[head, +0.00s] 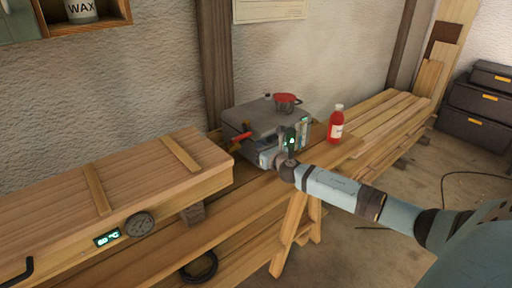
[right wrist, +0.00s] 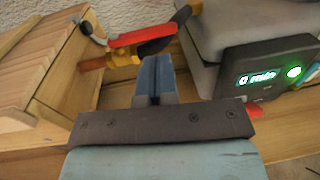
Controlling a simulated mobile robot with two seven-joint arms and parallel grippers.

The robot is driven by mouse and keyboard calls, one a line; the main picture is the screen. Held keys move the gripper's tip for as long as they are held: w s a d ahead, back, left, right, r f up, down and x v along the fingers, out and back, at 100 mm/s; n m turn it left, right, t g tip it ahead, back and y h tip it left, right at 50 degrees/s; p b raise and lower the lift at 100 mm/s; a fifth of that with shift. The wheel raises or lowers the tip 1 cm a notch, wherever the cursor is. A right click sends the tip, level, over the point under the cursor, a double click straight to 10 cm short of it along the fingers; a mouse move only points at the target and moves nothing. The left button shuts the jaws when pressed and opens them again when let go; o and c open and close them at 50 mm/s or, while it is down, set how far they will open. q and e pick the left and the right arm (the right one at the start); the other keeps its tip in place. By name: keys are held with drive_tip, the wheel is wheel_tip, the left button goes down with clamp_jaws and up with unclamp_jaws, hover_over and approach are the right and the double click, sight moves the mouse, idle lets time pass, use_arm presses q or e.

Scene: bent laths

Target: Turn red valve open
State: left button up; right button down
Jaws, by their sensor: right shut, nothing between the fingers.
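The red valve (head: 238,137) sits low on the left side of a grey box, on a brass pipe between that box and the long wooden box. In the right wrist view the red valve handle (right wrist: 143,36) lies roughly across the view, above the brass fitting (right wrist: 124,57). My right gripper (right wrist: 156,62) is shut and empty, its fingertips just below the handle in that view; I cannot tell whether they touch it. In the head view my right gripper (head: 280,161) is in front of the grey box, its fingertips hard to make out. My left gripper is not in view.
The grey box (head: 255,118) carries a red-lidded pot (head: 286,103) and a lit display (right wrist: 262,78). The long wooden box (head: 125,190) stands left on the trestle. A red bottle (head: 336,125) stands to the right, near stacked planks (head: 385,110).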

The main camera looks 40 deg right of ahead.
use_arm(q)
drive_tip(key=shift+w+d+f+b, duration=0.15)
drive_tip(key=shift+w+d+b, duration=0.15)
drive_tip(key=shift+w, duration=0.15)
use_arm(e)
drive_tip(key=s, duration=0.8)
drive_tip(key=shift+s+d+f, duration=0.15)
drive_tip(key=shift+d+f, duration=0.05)
drive_tip(key=shift+d, duration=0.1)
